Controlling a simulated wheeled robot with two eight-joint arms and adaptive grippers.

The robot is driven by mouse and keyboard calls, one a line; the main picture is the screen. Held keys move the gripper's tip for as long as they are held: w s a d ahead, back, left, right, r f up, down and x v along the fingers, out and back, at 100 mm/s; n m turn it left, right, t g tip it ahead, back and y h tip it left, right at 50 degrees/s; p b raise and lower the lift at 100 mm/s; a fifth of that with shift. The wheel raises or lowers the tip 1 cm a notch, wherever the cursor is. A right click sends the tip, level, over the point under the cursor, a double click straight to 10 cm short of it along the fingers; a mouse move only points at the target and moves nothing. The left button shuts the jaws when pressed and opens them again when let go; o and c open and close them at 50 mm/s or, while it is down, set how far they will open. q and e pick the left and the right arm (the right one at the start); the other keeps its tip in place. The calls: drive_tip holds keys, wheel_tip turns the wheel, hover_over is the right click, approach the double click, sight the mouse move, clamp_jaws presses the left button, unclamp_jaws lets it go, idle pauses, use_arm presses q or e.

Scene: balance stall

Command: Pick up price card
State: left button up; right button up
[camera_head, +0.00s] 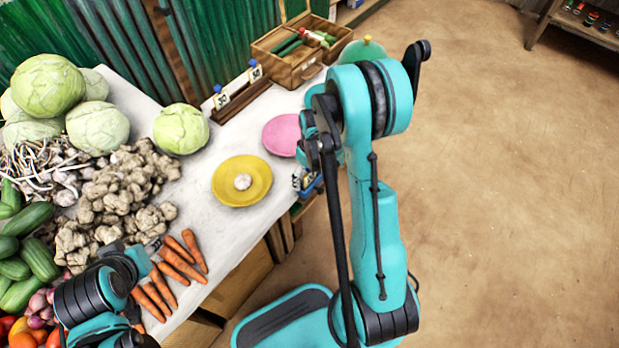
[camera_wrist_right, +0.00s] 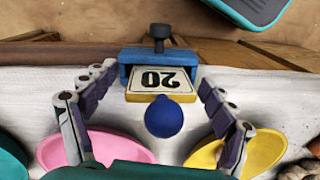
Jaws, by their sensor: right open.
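A price card (camera_wrist_right: 160,80) reading 20, upside down in the right wrist view, has a yellow lower edge and a blue knob (camera_wrist_right: 170,117). It sits against a blue holder (camera_wrist_right: 125,67) at the edge of the white table. My right gripper (camera_wrist_right: 158,84) is open, with one finger on each side of the card and a gap to both. In the head view the card (camera_head: 296,182) shows small below my right gripper (camera_head: 312,160), partly hidden by it. My left gripper (camera_head: 153,246) is at the lower left near the carrots; its jaw opening is unclear.
A yellow plate (camera_head: 225,190) with a garlic bulb (camera_head: 243,181) and a pink plate (camera_head: 279,135) lie on the table (camera_head: 200,225). Two more price cards (camera_head: 221,99) (camera_head: 255,72) stand at the back near a wooden crate (camera_head: 290,68). Cabbages (camera_head: 48,85), ginger (camera_head: 120,190) and carrots (camera_head: 172,262) fill the left.

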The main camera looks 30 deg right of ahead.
drive_tip(key=c, duration=1.1)
drive_tip(key=shift+r, duration=0.1)
